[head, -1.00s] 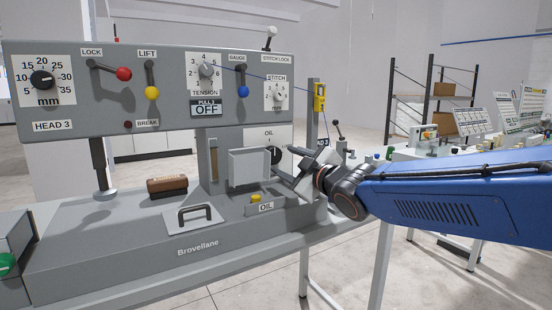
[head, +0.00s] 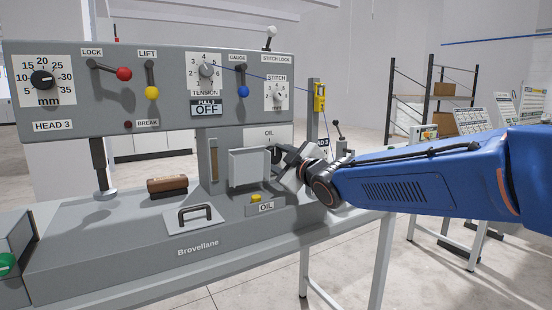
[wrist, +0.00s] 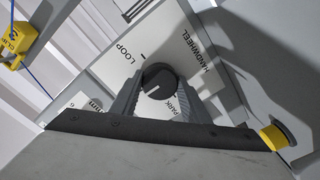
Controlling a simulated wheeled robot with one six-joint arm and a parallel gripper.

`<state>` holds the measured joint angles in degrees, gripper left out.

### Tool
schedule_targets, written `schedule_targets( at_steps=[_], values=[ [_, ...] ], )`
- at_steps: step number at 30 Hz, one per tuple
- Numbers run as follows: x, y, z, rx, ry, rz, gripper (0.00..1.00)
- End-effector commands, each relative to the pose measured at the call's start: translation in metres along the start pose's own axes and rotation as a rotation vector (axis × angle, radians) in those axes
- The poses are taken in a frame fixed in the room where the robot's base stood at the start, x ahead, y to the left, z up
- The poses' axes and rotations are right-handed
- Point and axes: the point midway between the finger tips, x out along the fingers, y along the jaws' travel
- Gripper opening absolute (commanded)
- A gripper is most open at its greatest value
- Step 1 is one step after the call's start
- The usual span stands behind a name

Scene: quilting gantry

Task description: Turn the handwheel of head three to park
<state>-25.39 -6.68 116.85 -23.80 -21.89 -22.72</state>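The head three handwheel is a dark round knob (wrist: 158,80) on a white plate (wrist: 150,35) marked LOOP, PARK and HANDWHEEL. A short pale line shows on the knob; I cannot tell exactly which mark it points to. In the head view the handwheel (head: 277,155) is a dark disc at the right end of the HEAD 3 machine, partly hidden by my gripper (head: 283,165). In the wrist view my gripper (wrist: 157,96) is open, its fingers apart on either side of the knob's lower part. I cannot tell whether they touch it.
A yellow clip-like part (wrist: 15,42) with a blue thread is at the wrist view's upper left. A yellow button (wrist: 273,137) is at lower right. In the head view, a grey box-like guard (head: 249,168) stands just left of my gripper, above the yellow OIL button (head: 256,198).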

Motion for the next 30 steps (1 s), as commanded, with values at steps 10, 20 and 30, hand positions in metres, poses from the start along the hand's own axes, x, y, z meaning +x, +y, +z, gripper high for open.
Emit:
schedule_targets(
  at_steps=[10, 20, 30],
  values=[
    [-0.0002, -0.0003, 0.0002, -0.030, 0.000, 0.000, 0.20],
    [-0.0002, -0.0004, 0.0004, -0.226, -0.001, -0.001, 0.20],
    [-0.0002, -0.0004, 0.0005, -0.546, -0.001, -0.001, 0.20]
  ],
)
